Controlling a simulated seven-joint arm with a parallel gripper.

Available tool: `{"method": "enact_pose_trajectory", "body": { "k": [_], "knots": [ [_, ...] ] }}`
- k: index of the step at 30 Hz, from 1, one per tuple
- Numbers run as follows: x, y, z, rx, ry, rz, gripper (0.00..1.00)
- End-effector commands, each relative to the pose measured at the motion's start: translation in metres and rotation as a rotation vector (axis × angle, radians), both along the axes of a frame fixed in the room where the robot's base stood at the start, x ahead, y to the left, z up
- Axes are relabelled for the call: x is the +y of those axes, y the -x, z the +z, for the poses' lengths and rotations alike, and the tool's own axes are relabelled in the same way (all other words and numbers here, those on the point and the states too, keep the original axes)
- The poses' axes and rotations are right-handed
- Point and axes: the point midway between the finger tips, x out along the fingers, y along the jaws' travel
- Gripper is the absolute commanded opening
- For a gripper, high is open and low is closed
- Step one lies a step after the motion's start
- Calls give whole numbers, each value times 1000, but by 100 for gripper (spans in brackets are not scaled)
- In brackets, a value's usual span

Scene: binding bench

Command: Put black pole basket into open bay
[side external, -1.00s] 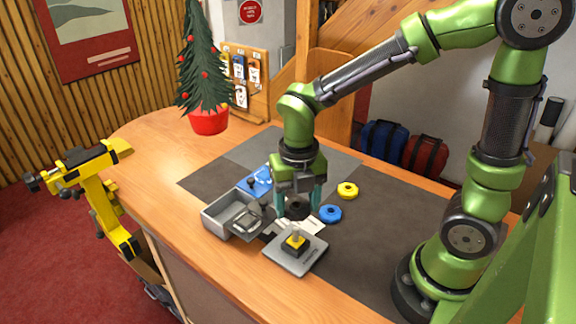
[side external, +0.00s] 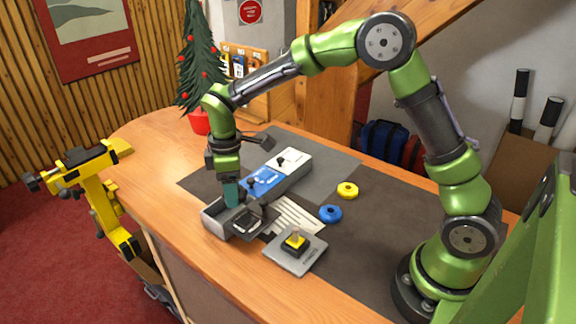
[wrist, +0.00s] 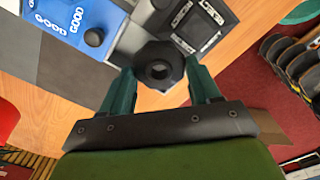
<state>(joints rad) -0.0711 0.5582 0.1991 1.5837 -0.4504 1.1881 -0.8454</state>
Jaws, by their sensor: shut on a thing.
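In the side view my gripper (side external: 231,195) points down over the open grey bay (side external: 210,220) at the near left end of the long box. The basket is hidden there by the fingers and bay wall. I cannot tell whether it touches the bay floor. A dark lid-like panel (side external: 250,222) sits at the bay's right side.
The box's blue section (side external: 264,181) and white section (side external: 293,158) run behind. A grey plate with a yellow-black post (side external: 295,243) stands in front. A blue ring (side external: 330,213) and yellow ring (side external: 347,189) lie right. A yellow clamp-like fixture (side external: 95,190) stands at the bench's left edge.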

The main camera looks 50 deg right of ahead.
Motion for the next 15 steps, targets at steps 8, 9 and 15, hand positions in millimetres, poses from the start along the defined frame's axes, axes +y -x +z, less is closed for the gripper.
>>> {"method": "enact_pose_trajectory", "body": {
  "k": [8, 9, 15],
  "knots": [
    [-2, -29, 8, -1, -1, -586, 33],
    [-2, -30, 10, -1, -1, -645, 33],
    [-3, -30, 11, 0, 0, -808, 33]
  ]
}}
